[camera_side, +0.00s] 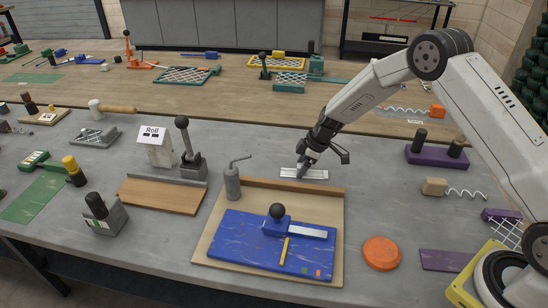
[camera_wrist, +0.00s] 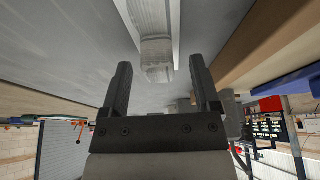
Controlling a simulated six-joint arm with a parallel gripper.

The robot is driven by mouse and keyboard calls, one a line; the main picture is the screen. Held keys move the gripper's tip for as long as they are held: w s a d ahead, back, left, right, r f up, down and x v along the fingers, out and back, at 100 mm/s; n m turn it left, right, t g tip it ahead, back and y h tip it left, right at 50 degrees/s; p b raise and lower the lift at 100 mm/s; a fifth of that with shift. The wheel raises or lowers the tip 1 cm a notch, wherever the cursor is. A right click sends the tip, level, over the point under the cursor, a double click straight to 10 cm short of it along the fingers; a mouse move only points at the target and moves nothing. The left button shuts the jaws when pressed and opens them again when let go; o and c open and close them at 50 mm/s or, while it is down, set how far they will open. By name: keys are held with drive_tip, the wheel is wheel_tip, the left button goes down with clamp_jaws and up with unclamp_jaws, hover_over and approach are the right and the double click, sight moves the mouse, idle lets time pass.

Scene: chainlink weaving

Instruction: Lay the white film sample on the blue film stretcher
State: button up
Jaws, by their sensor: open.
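The blue film stretcher (camera_side: 245,247) is a scuffed blue board on a light wooden base, with a black ball knob on a blue block. A pale flat strip (camera_side: 316,174), seemingly the white film sample, lies on the grey table behind the wooden base. My gripper (camera_side: 306,168) is directly over this strip, pointing down; whether it touches is unclear. In the wrist view my gripper (camera_wrist: 161,66) is open, its two dark fingers apart. A pale ribbed piece (camera_wrist: 154,35) on a whitish strip shows ahead of and between the fingertips. I cannot see it gripped.
A white bar (camera_side: 306,231) and a yellow stick (camera_side: 284,251) lie on the blue board. A grey crank post (camera_side: 232,182) stands at the base's back left corner. An orange disc (camera_side: 381,252) lies to the right. A wooden board (camera_side: 160,194) lies left.

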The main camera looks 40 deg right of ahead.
drive_tip(key=shift+w+a+f, duration=0.1)
drive_tip(key=shift+f, duration=0.1)
idle(0.4)
clamp_jaws()
